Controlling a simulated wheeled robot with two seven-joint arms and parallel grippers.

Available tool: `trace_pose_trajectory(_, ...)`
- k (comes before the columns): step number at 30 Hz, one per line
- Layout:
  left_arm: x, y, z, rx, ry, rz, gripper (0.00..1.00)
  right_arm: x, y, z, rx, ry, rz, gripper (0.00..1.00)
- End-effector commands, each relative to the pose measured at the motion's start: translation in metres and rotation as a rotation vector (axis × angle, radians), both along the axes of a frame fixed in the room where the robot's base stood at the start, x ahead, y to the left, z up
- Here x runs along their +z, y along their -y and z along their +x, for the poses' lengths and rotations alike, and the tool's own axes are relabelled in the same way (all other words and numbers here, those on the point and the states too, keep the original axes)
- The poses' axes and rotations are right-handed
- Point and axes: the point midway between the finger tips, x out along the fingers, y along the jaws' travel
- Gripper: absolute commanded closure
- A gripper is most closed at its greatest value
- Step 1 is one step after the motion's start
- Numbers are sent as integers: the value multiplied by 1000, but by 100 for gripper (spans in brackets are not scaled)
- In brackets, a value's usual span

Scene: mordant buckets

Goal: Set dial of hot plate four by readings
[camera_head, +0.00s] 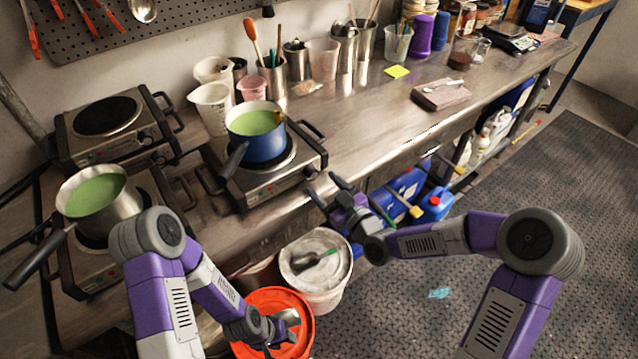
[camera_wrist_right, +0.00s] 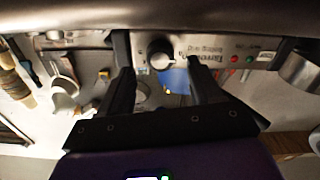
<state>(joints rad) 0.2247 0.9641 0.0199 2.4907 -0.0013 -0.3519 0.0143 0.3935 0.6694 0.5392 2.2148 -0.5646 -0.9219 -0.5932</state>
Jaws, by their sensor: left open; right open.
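A hot plate (camera_head: 260,190) stands at the bench's front edge with a blue pot (camera_head: 262,147) of green liquid on it. Its black dial (camera_wrist_right: 160,54) shows in the right wrist view on the metal front panel, with a red and a green light beside it. My right gripper (camera_head: 321,184) is open in front of this panel, its fingers pointing at it. The dial lies between the fingertips in the wrist view; contact cannot be told. My left gripper (camera_head: 283,327) is open, low over the orange bucket (camera_head: 262,297). No plate number is readable.
Left are an empty hot plate (camera_head: 70,150) and another under a steel pot (camera_head: 98,194) of green liquid. Beakers (camera_head: 212,103) and utensil cups stand behind the blue pot. A white bucket (camera_head: 318,283) is on the floor. A yellow note (camera_head: 397,72) lies on the bench.

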Motion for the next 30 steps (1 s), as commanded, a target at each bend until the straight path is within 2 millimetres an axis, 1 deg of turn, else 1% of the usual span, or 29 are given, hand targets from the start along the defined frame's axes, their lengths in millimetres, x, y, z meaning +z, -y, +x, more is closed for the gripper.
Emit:
trace_pose_trajectory(1,-2,0,0,0,0,0,57,-1,-5,6,0,1,2,36)
trace_pose_trajectory(3,-3,0,0,0,0,0,57,-1,-10,13,0,-1,1,36)
trace_pose_trajectory(6,-4,0,0,0,0,0,57,-1,-15,20,0,0,0,36)
trace_pose_trajectory(16,-4,0,0,0,0,0,57,-1,-17,23,-1,-4,0,36)
trace_pose_trajectory(27,-4,0,0,0,0,0,57,-1,-17,22,-1,-4,1,92)
trace_pose_trajectory(30,-4,0,0,0,0,0,57,-1,-17,22,0,-5,2,92)
